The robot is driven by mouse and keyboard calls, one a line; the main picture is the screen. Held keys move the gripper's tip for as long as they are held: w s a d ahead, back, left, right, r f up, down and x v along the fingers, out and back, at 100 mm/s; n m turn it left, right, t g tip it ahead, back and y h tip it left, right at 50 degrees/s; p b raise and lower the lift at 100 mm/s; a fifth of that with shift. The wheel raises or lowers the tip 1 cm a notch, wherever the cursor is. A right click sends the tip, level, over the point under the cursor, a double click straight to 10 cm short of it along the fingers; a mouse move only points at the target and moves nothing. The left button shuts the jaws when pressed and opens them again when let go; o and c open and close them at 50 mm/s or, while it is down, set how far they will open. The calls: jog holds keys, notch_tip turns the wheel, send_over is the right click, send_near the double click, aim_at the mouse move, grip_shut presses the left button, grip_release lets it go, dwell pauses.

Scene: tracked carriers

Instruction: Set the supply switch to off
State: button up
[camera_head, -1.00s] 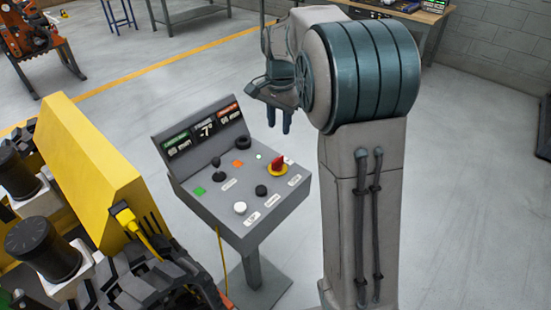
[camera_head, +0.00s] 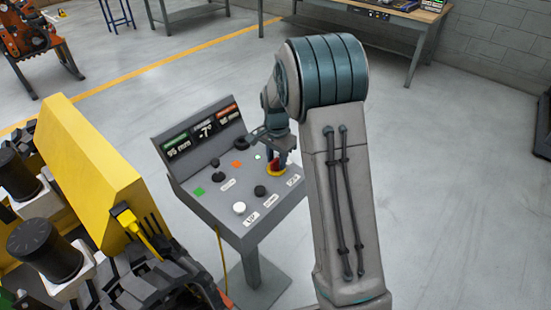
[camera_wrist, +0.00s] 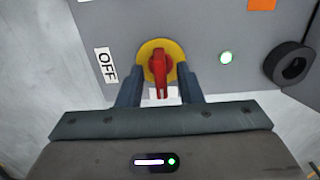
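The supply switch is a red rotary knob (camera_wrist: 158,68) on a yellow round plate (camera_wrist: 174,48), on the grey control panel (camera_head: 222,208). In the wrist view the knob lies between the two fingers of my gripper (camera_wrist: 158,82), with narrow gaps showing on both sides. A white OFF label (camera_wrist: 106,66) is to the left of the knob in that view.
A yellow machine (camera_head: 95,165) is close on the left.

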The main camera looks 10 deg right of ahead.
jog(key=shift+f, duration=0.25)
grip_shut()
